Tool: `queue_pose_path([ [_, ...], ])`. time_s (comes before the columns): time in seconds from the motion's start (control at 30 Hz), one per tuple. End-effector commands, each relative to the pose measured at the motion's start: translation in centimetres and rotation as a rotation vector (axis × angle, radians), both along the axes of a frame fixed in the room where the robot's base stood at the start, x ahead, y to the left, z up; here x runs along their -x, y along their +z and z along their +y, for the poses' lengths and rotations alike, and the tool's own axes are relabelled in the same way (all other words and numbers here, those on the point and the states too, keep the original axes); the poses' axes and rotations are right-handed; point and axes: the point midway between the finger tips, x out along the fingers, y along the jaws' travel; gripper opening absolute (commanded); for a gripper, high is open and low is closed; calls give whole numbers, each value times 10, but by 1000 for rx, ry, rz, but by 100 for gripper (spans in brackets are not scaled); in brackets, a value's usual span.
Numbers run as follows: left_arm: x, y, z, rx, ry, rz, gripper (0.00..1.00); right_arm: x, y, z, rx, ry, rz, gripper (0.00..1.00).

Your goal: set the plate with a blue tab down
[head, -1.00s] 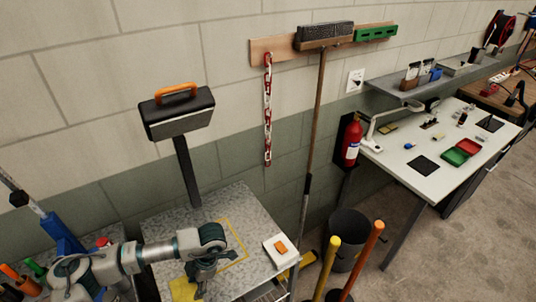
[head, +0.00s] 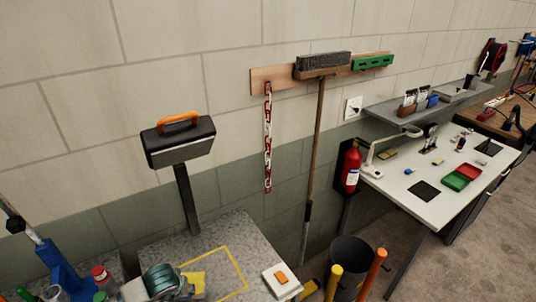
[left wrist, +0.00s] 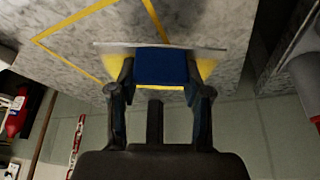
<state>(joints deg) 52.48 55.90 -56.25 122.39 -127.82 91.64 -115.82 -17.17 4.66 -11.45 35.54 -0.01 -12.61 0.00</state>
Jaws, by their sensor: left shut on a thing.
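The plate (head: 196,281) shows as a small yellow piece beside my left arm in the head view, at the left part of a yellow outline (head: 238,265) on the grey speckled table top. In the left wrist view my left gripper (left wrist: 162,75) is shut on the plate's blue tab (left wrist: 162,66). The plate's thin grey edge and yellow parts (left wrist: 206,67) show behind the tab. I cannot tell whether the plate touches the table. In the head view the gripper's fingers are hidden. My right gripper is in neither view.
A white box with an orange top (head: 282,279) sits right of the outline. A black case with an orange handle (head: 180,142) stands on a post at the table's back. A dark bin (head: 350,255) and yellow and orange poles (head: 333,282) stand to the right.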

Motion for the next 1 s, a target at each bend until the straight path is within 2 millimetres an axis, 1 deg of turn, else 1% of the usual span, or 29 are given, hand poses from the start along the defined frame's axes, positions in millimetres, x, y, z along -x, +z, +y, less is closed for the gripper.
queue_pose_path([
  [0.03,-1,1,2,-1,-30,-1,0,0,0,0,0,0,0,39],
  [0.07,-2,1,-2,2,-50,0,0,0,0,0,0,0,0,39],
  [0.1,-2,0,-13,4,-62,-1,0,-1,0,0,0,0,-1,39],
  [0.2,-2,0,-30,4,-88,1,0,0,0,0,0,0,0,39],
  [0.4,-1,0,-60,4,-132,1,0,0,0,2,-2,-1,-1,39],
  [0.5,-1,1,-64,1,-139,-1,0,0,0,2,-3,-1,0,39],
  [1.0,-1,1,-64,0,-139,1,0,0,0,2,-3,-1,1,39],
])
